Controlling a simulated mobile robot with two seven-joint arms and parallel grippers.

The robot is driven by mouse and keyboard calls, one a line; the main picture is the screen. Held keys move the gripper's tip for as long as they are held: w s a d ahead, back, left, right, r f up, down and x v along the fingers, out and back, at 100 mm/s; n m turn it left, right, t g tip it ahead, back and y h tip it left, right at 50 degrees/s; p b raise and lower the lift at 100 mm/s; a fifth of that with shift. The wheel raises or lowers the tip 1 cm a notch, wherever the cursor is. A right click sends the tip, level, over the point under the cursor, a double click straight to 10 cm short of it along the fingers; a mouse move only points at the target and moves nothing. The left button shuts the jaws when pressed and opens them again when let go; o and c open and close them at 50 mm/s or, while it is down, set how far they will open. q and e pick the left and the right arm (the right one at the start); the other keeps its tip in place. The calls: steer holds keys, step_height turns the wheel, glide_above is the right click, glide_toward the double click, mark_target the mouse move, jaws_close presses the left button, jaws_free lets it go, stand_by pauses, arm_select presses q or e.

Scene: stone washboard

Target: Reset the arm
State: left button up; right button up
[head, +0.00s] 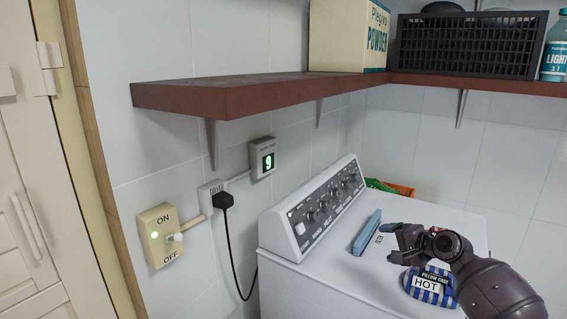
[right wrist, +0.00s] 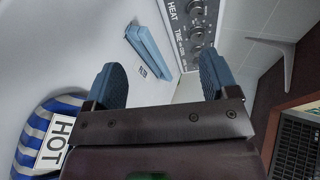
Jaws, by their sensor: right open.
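My right gripper (head: 393,243) hangs over the top of the white dryer (head: 340,278), its arm coming in from the lower right. In the right wrist view my right gripper (right wrist: 160,85) has its two blue-padded fingers wide apart with nothing between them. A blue and white striped pillow case (head: 427,287) with a HOT label lies on the dryer top beneath the arm. It also shows at the lower left of the right wrist view (right wrist: 38,135). My left gripper is not in view.
A blue filter handle (head: 367,232) stands on the dryer top near the control panel (head: 322,205). A brown shelf (head: 240,97) overhangs the dryer, carrying a powder box (head: 345,38) and a black basket (head: 470,45). A wall switch (head: 163,235) and plugged cord are at left.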

steer(key=s+f+n+h, duration=0.2)
steer(key=s+f, duration=0.6)
steer(key=s, duration=0.5)
steer(key=s+f+n+t+h+b, duration=0.1)
steer(key=s+f+n+h, duration=0.2)
steer(key=s, duration=1.1)
steer(key=s+a+f+n+h, duration=0.1)
steer(key=s+f+n+h, duration=0.2)
steer(key=s+f, duration=0.9)
steer(key=s+n, duration=0.2)
steer(key=n, duration=0.1)
steer(key=shift+f+b, duration=0.3)
steer(key=shift+f, duration=0.1)
steer(key=shift+a, duration=0.1)
